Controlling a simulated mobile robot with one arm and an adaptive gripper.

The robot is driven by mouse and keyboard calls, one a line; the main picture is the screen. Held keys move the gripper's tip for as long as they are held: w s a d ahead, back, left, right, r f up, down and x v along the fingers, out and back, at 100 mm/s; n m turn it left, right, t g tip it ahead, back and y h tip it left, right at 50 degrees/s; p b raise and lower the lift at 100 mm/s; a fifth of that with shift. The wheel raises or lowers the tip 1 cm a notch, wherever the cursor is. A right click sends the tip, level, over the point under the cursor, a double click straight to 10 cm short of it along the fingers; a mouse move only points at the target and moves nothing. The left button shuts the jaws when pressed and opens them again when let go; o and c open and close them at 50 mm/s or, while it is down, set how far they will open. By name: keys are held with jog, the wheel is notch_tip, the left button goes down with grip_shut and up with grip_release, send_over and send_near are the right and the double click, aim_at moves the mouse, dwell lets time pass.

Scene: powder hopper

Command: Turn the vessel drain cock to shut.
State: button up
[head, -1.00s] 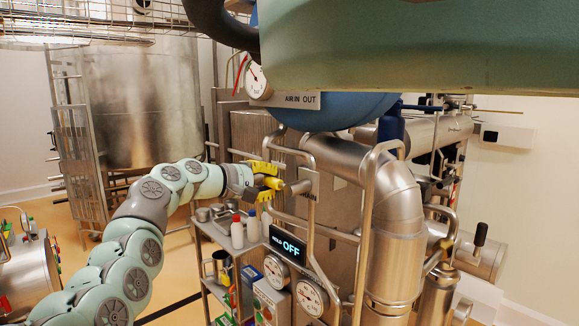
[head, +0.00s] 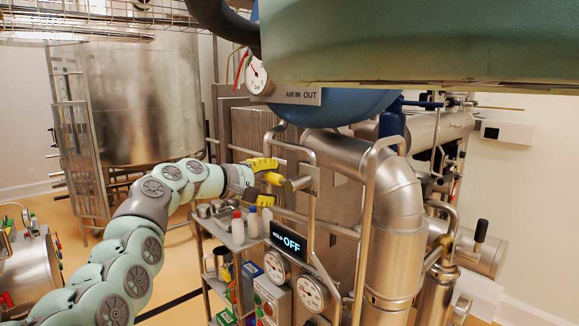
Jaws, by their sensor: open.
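The drain cock shows as a short steel barrel (head: 298,184) on an upright plate, with a yellow handle (head: 272,178) pointing left. A label beside it is partly hidden; only the letters "AIN" can be read. My gripper (head: 267,182) comes in from the left with its yellow and dark fingers spread, one above and one below the handle. The fingers seem to stand around the handle with gaps; whether either touches it cannot be told. The handle's exact turn angle is hard to tell.
A steel guard rail (head: 365,215) and thick pipe (head: 397,190) stand right of the cock. Below are an "OFF" display (head: 287,241), gauges (head: 312,292) and a shelf with bottles (head: 238,228). A green body (head: 420,45) overhangs the top right.

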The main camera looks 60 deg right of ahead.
jog(key=shift+r, duration=0.1)
jog(key=v, duration=1.2)
jog(key=shift+w, duration=0.1)
dwell(0.6)
